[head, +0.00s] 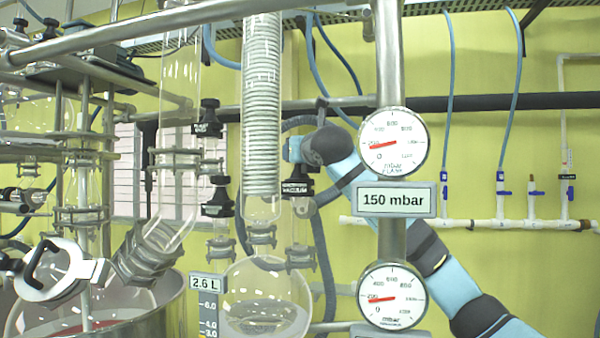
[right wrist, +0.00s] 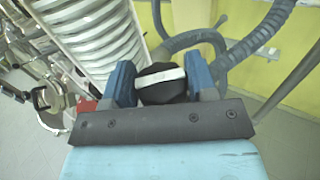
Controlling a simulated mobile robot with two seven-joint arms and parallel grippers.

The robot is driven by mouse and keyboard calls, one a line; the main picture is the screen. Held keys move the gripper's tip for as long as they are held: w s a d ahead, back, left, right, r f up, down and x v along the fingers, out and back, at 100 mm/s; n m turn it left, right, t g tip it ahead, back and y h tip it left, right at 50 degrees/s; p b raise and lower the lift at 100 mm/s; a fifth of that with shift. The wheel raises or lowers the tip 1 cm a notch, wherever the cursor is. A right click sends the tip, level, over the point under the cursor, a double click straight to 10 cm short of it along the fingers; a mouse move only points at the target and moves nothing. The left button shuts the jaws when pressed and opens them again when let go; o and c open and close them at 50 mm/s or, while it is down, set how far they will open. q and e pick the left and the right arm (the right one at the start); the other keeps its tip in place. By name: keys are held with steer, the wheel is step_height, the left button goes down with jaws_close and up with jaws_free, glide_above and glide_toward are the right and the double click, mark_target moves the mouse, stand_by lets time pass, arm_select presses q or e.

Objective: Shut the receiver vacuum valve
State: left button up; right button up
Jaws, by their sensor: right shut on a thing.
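My right gripper (head: 292,150) reaches in from the right, behind the gauge post, to the piping right of the coiled condenser. In the right wrist view its blue fingers (right wrist: 160,86) are shut on a black valve knob (right wrist: 161,93), one on each side. A white bar runs across the knob, nearly level in that view. In the head view a black labelled valve (head: 297,187) sits just below the gripper, above the round receiver flask (head: 265,300); its label is too small to read. The knob between the fingers is hidden in the head view. My left gripper is not in view.
Two pressure gauges sit on the post, an upper one (head: 393,142) and a lower one (head: 391,296), with a "150 mbar" sign (head: 395,200) between. The glass condenser (head: 262,100) stands close left of the gripper. Other black valves (head: 218,200) and grey hoses are near.

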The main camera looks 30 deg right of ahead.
steer(key=m+h+b, duration=0.1)
steer(key=b, duration=0.1)
steer(key=m+g+h+b, duration=0.1)
steer(key=h+b, duration=0.1)
steer(key=shift+f, duration=0.3)
steer(key=m+g+h+b, duration=0.1)
steer(key=m+h+b, duration=0.1)
steer(key=b, duration=0.2)
steer(key=shift+h, duration=0.3)
steer(key=m+g+h+b, duration=0.2)
steer(key=shift+r+h, duration=0.15)
steer(key=shift+h, duration=0.15)
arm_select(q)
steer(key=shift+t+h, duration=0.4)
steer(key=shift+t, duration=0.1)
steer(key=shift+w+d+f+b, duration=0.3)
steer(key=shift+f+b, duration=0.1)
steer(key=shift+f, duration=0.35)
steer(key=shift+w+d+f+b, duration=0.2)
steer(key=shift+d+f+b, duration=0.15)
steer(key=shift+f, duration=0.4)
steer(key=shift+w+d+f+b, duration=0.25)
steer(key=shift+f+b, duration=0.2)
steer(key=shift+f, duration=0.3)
arm_select(e)
steer(key=shift+r+m+g+h, duration=0.1)
steer(key=shift+m+g+h, duration=1)
steer(key=shift+g, duration=0.4)
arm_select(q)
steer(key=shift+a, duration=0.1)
